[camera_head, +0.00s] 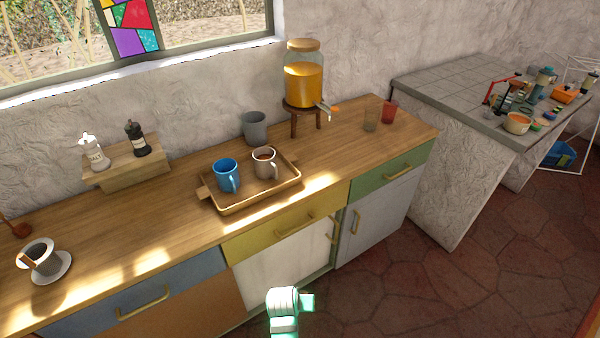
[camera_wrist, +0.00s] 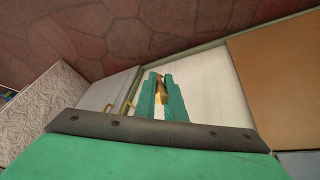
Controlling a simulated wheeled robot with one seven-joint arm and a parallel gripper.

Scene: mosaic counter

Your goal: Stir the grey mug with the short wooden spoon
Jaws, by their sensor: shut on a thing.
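A grey-brown mug (camera_head: 265,165) with dark contents stands upright on a wooden tray (camera_head: 262,203), right of a blue mug (camera_head: 224,178). A plain grey vessel (camera_head: 255,130) stands behind the tray. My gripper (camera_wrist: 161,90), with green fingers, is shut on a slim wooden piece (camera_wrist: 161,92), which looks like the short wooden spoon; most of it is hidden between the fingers. In the head view my arm end is low, in front of the cabinets, well below and apart from the mug.
A striped cup (camera_head: 40,258) stands on a white saucer at left. Two shakers stand on a wooden stand (camera_head: 128,165). The counter's front edge lies between my gripper and the tray.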

